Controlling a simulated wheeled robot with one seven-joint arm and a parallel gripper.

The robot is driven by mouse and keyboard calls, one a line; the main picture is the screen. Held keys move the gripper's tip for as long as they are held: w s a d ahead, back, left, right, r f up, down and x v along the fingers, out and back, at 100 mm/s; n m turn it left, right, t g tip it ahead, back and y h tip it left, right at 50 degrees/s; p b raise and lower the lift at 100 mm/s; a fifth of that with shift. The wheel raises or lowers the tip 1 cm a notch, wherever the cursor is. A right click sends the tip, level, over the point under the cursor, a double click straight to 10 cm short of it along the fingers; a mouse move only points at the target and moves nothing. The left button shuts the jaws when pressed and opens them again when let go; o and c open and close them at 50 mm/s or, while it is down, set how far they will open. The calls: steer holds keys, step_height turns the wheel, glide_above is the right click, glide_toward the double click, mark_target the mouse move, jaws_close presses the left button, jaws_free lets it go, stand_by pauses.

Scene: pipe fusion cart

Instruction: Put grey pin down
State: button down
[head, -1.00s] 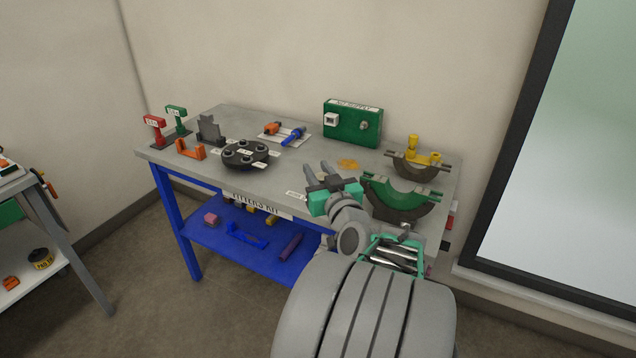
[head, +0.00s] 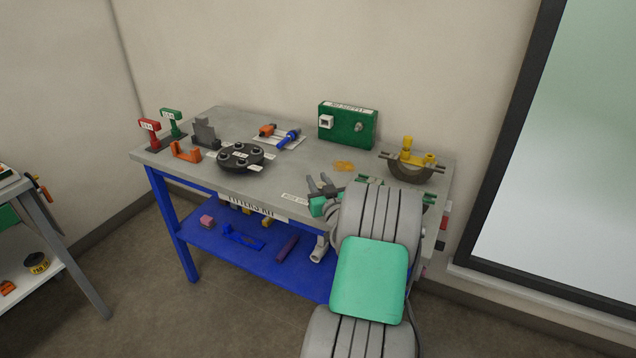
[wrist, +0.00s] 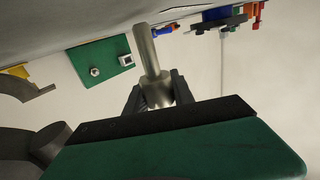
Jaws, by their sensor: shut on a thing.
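The grey pin (wrist: 150,52) is a plain metal rod with a wider end, held between the two dark fingers of my gripper (wrist: 156,88) in the wrist view. Its thin end points away from the gripper, towards the grey bench top (wrist: 60,22), which appears at the top of that view. I cannot tell whether the pin touches the bench. In the head view my gripper (head: 325,186) is at the front edge of the bench (head: 290,178), right of the middle. The pin cannot be made out clearly there.
A green box (head: 347,126) stands at the back. A yellow-handled half clamp (head: 410,165) is at the right; a green one (head: 428,196) is mostly hidden by my arm. A black round disc (head: 242,158) and orange bracket (head: 186,152) are left. Bench between disc and gripper is mostly clear.

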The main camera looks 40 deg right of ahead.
steer(key=shift+f, duration=0.2)
steer(key=shift+f, duration=0.25)
steer(key=c, duration=1.1)
jaws_free()
steer(key=shift+r, duration=0.1)
